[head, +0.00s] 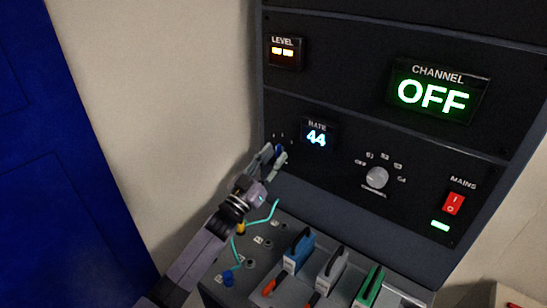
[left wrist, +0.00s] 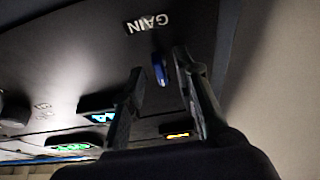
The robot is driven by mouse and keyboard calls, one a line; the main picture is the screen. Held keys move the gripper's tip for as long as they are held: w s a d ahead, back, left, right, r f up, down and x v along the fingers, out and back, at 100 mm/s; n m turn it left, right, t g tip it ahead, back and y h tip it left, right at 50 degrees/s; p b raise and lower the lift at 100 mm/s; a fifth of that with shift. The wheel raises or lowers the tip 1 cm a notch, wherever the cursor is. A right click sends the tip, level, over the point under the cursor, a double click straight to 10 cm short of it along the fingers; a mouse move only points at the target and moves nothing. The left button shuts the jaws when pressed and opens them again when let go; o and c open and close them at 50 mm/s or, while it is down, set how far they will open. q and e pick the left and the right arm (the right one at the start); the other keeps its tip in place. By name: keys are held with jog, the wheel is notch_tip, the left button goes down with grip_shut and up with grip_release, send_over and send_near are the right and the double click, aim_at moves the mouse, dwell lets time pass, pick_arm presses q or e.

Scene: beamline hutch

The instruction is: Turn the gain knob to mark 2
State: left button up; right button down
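The gain knob is a narrow blue grip, seen in the left wrist view (left wrist: 160,69) below the printed word GAIN (left wrist: 148,23). In the head view only a small blue part of the knob (head: 279,149) shows beside my fingers, on the dark panel's lower left. My left gripper (head: 272,158) is at the knob. In the left wrist view its two fingers (left wrist: 160,62) stand apart, one on each side of the knob, with visible gaps. The marks around the knob are too small or hidden to read. My right gripper is not in view.
The LEVEL display (head: 285,52) and RATE display (head: 317,136) sit nearby; RATE reads 44. A channel knob (head: 376,177), OFF display (head: 433,96) and red mains switch (head: 453,203) are to the right.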

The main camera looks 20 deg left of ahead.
pick_arm(q)
jog(key=v, duration=1.1)
jog(key=shift+s+f, duration=0.15)
jog(key=shift+s, duration=0.1)
jog(key=shift+a+f, duration=0.1)
